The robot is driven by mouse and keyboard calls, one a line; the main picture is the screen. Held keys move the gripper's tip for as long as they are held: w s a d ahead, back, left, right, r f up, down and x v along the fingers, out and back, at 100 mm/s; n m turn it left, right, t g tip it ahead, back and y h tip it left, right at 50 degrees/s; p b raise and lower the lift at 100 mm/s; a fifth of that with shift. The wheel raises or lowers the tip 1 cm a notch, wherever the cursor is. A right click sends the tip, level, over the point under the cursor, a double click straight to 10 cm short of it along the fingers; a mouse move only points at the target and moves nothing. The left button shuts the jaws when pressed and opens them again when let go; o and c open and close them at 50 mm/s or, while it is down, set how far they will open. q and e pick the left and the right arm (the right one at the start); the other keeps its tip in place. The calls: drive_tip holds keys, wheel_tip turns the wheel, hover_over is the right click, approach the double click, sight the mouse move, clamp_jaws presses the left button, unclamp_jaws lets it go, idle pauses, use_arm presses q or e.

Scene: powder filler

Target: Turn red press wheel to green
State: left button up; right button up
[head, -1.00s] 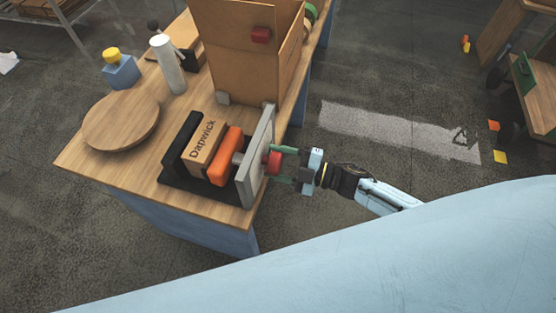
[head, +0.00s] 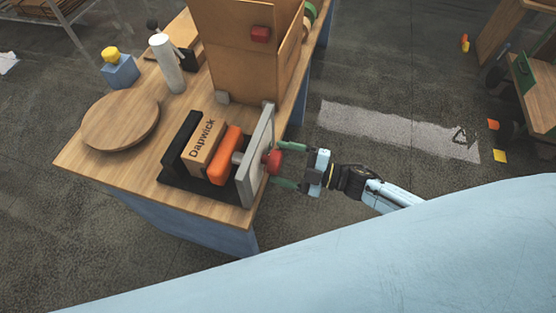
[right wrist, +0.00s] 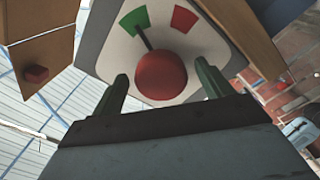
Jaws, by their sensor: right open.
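The red press wheel (head: 272,161) is a round knob on the outer face of the grey press plate (head: 257,160). In the right wrist view the knob (right wrist: 161,75) has a dark pointer (right wrist: 144,38) that slants up left to the green patch (right wrist: 133,20) on the dial. A red patch (right wrist: 183,19) lies to its right. My right gripper (head: 282,165) is open, with one green finger on each side of the knob and visible gaps in the wrist view. My left gripper is out of view.
The press on the wooden table (head: 112,180) holds a "Dapwick" box (head: 203,143) and an orange block (head: 224,156). A round board (head: 120,120) lies left of it. A large open carton (head: 232,60) stands behind. The floor right of the table is clear near my gripper.

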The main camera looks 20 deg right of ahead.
drive_tip(key=b+v, duration=0.1)
drive_tip(key=v, duration=1)
drive_tip(key=shift+s+d, duration=0.2)
